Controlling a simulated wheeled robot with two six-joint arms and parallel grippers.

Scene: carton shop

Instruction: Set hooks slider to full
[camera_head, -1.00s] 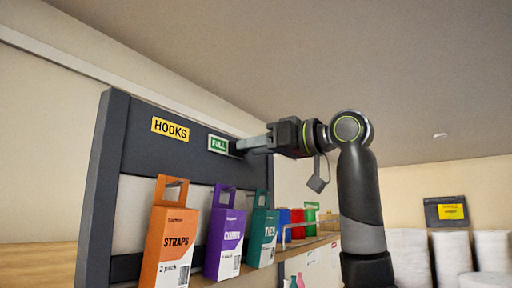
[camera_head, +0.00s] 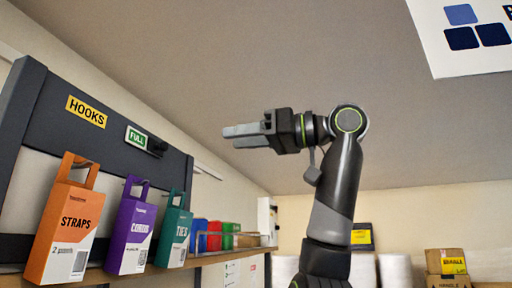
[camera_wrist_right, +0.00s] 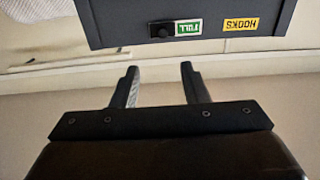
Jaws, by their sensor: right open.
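The dark panel (camera_head: 60,110) carries a yellow HOOKS label (camera_head: 86,111) and a green-and-white FULL label (camera_head: 136,137). A small black slider knob (camera_head: 157,146) sits just right of the FULL label. In the right wrist view, upside down, the knob (camera_wrist_right: 161,30) is beside the FULL label (camera_wrist_right: 188,28), with the HOOKS label (camera_wrist_right: 241,24) farther along. My right gripper (camera_head: 228,137) is open and empty, to the right of the knob and apart from it. In the wrist view its two fingers (camera_wrist_right: 160,72) point toward the panel with a gap between them. My left gripper is not seen.
Below the panel stand an orange STRAPS box (camera_head: 68,225), a purple box (camera_head: 131,228) and a teal TIES box (camera_head: 174,231) on a shelf. Small coloured boxes (camera_head: 214,236) are farther along. Cartons (camera_head: 445,262) and white rolls are at the back right. The air around my gripper is clear.

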